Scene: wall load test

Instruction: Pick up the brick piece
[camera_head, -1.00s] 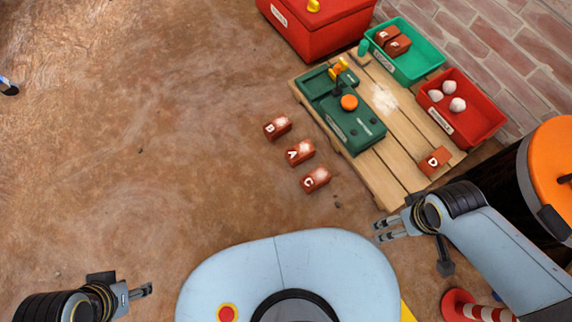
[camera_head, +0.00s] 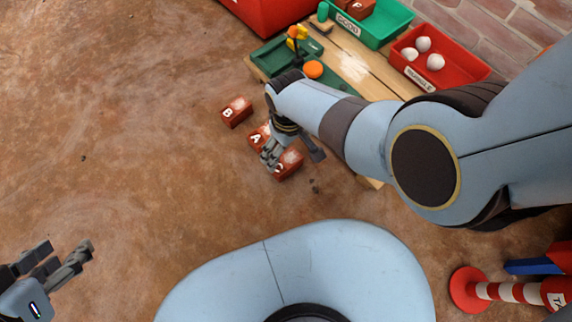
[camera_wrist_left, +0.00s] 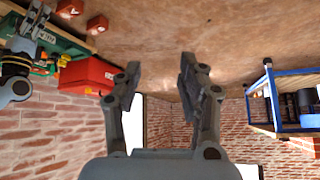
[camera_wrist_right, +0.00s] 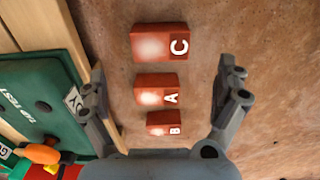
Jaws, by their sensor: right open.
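Three red brick pieces lie in a row on the brown ground: brick B (camera_head: 236,111), brick A (camera_head: 257,138) and brick C (camera_head: 289,165). In the right wrist view brick C (camera_wrist_right: 160,42), brick A (camera_wrist_right: 158,90) and brick B (camera_wrist_right: 164,123) show between the spread fingers. My right gripper (camera_head: 268,160) is open and empty, above bricks A and C, partly covering them in the head view. My left gripper (camera_head: 75,258) is open and empty at the lower left, far from the bricks; its spread fingers also show in the left wrist view (camera_wrist_left: 190,75).
A wooden pallet (camera_head: 373,184) carries a green test machine (camera_head: 270,57), partly behind my right arm. A green bin (camera_head: 385,30) with bricks and a red bin (camera_head: 452,72) with white balls stand behind. A red-white post (camera_head: 468,290) stands lower right. The left ground is clear.

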